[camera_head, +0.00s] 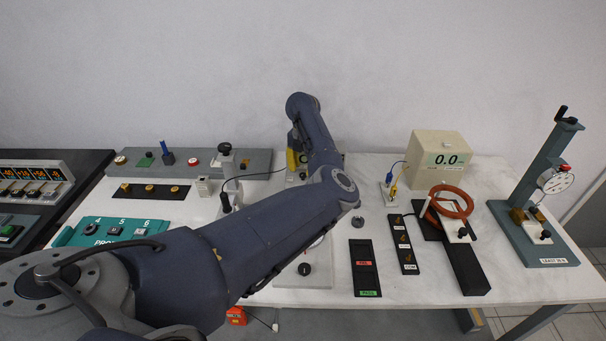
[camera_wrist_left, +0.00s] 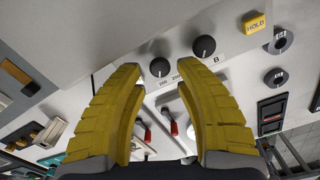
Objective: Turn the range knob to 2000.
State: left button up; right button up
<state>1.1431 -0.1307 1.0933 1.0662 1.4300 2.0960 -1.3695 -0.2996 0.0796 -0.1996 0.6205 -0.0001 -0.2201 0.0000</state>
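In the left wrist view, a black round knob (camera_wrist_left: 159,67) sits on a pale panel beside small printed numbers (camera_wrist_left: 163,84). One number reads 200; another is partly covered by a finger, so I cannot read it fully. A second black knob (camera_wrist_left: 204,46) sits to the right near a letter B. My left gripper (camera_wrist_left: 158,84) is open, with its yellow fingers apart and nothing between them; the first knob lies just beyond the gap between the tips. In the head view, my left gripper (camera_head: 297,161) is small and the arm hides these knobs. My right gripper is not seen.
A yellow HOLD button (camera_wrist_left: 255,23) is right of the knobs. In the head view, a beige meter box (camera_head: 436,172) reads 0.0, with an orange coil (camera_head: 451,196) in front. A dial-gauge stand (camera_head: 541,190) is far right. My left arm covers the bench's middle.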

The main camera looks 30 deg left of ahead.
aim_at(303, 177)
pick_arm(q)
jog(key=shift+f, duration=1.3)
jog(key=shift+c, duration=0.4)
grip_shut()
